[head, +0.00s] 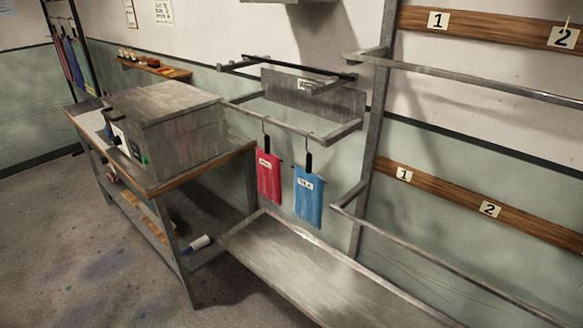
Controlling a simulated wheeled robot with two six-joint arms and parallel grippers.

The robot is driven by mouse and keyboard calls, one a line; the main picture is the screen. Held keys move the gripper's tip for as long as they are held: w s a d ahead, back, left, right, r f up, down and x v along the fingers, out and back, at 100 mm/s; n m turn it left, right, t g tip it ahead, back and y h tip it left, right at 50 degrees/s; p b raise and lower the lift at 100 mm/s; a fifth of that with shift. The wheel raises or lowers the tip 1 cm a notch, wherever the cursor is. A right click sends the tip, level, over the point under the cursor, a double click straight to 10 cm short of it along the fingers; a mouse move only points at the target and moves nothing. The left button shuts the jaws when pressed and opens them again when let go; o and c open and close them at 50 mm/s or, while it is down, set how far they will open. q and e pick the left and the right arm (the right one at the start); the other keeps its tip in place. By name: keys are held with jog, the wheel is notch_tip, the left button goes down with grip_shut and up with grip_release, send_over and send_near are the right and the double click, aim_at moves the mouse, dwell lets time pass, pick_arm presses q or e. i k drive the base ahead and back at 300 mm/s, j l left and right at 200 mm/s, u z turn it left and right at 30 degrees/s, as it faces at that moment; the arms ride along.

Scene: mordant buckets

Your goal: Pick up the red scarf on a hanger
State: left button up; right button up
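The red scarf (269,178) hangs from a dark hanger with a thin hook on a grey metal rail (290,124) in the middle of the head view. A small white label is on its upper part. A blue scarf (308,198) with a white label hangs on a similar hanger just to its right, with a small gap between them. Both hang above a long metal trough. Neither of my grippers shows in the head view.
The metal trough (300,268) lies below the scarves. A workbench (160,184) with a grey metal box (165,125) stands to the left. Empty rails (470,80) and numbered wooden boards (480,208) are on the right. The floor at lower left is clear.

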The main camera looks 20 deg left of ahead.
aim_at(268, 169)
jog(key=i+j, duration=0.15)
jog(key=j, duration=0.2)
jog(key=i+j+z, duration=0.15)
jog(key=j, duration=0.2)
jog(key=i+j, duration=0.15)
jog(key=j, duration=0.25)
jog(key=i+j+z, duration=0.15)
jog(key=j, duration=0.2)
jog(key=i+j, duration=0.1)
jog(key=j, duration=0.3)
jog(key=i+j+z, duration=0.15)
jog(key=j, duration=0.25)
